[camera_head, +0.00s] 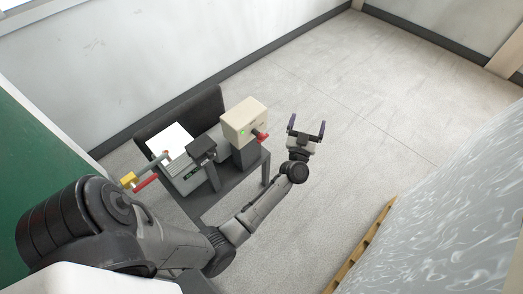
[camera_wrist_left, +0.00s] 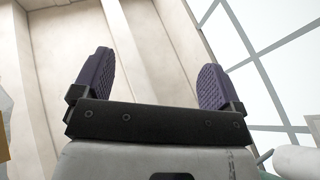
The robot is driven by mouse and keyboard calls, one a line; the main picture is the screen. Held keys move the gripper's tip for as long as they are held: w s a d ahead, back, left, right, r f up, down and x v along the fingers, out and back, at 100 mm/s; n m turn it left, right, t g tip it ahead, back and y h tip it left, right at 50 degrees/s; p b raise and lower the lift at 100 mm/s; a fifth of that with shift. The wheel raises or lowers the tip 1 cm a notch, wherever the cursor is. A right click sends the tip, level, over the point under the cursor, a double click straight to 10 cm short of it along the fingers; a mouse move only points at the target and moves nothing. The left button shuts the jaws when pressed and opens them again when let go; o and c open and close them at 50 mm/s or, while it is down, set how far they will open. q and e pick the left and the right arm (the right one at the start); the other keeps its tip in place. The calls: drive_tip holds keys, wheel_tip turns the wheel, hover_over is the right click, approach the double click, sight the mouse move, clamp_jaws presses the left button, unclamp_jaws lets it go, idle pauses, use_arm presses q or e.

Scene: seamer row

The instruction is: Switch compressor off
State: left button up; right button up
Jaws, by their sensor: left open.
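A cream box (camera_head: 243,121) with a small green light on its front and a red knob or switch (camera_head: 262,137) at its lower right stands on a dark grey pedestal at the right end of a grey bench; I cannot tell for sure that it is the compressor's control. My left gripper (camera_head: 307,126) is open and empty, to the right of the cream box and apart from it. In the left wrist view its two purple ridged fingers (camera_wrist_left: 152,82) stand wide apart with nothing between them. My right gripper is not in view.
The grey bench (camera_head: 230,185) also carries a machine with a white sheet (camera_head: 170,141), a dark post (camera_head: 203,150), and a red handle (camera_head: 145,183) with a yellow block (camera_head: 128,180). A wrapped pallet load (camera_head: 450,215) stands at right. The floor (camera_head: 350,90) behind is clear.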

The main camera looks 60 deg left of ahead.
use_arm(q)
drive_tip(key=s+a+f+n+g+y+b, duration=0.1)
drive_tip(key=a+f+n+g+y+b, duration=0.1)
drive_tip(key=f+n+g+y+b, duration=0.3)
drive_tip(key=a+f+n+g+y+b, duration=0.1)
drive_tip(key=a+f+n+g+b, duration=0.25)
drive_tip(key=f+g, duration=0.35)
drive_tip(key=n+g+h+b, duration=0.35)
drive_tip(key=g+b, duration=0.25)
drive_tip(key=g, duration=0.3)
approach(264, 140)
drive_tip(key=shift+n+g, duration=0.3)
drive_tip(key=shift+g, duration=0.1)
drive_tip(key=x, duration=0.3)
drive_tip(key=b+x, duration=0.1)
drive_tip(key=x, duration=0.2)
drive_tip(key=b+x, duration=0.1)
drive_tip(key=x, duration=0.2)
drive_tip(key=shift+w+a, duration=0.2)
drive_tip(key=shift+a, duration=0.3)
drive_tip(key=shift+b+x, duration=0.45)
drive_tip(key=shift+x, duration=0.5)
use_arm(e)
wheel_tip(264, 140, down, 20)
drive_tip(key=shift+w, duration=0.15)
use_arm(q)
drive_tip(key=shift+r, duration=0.15)
drive_tip(key=shift+c, duration=0.3)
